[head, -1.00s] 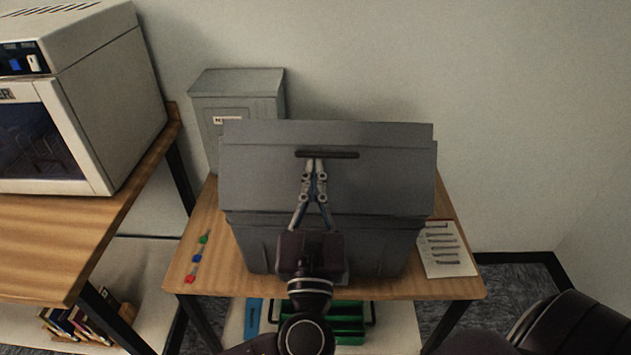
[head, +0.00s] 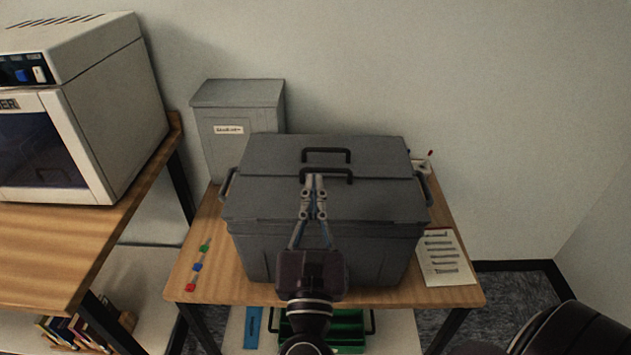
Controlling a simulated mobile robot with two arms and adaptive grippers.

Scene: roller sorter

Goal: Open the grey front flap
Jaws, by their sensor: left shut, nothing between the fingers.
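The grey box (head: 290,255) stands on the wooden table. Its grey front flap (head: 385,200) lies down flat over the near half of the top, with a dark bar handle (head: 343,178) near its far edge. The back flap (head: 265,157) also lies flat and has its own dark handle (head: 327,151). My left gripper (head: 315,178) is over the front flap, shut and empty, its fingertips overlapping the front handle in the picture. I cannot tell whether they touch it. My right gripper is not in view.
A grey labelled bin (head: 237,108) stands behind the box at left. A printed sheet (head: 446,258) lies to its right, and coloured tags (head: 197,267) lie to its left. A white machine (head: 115,110) stands on another table at left.

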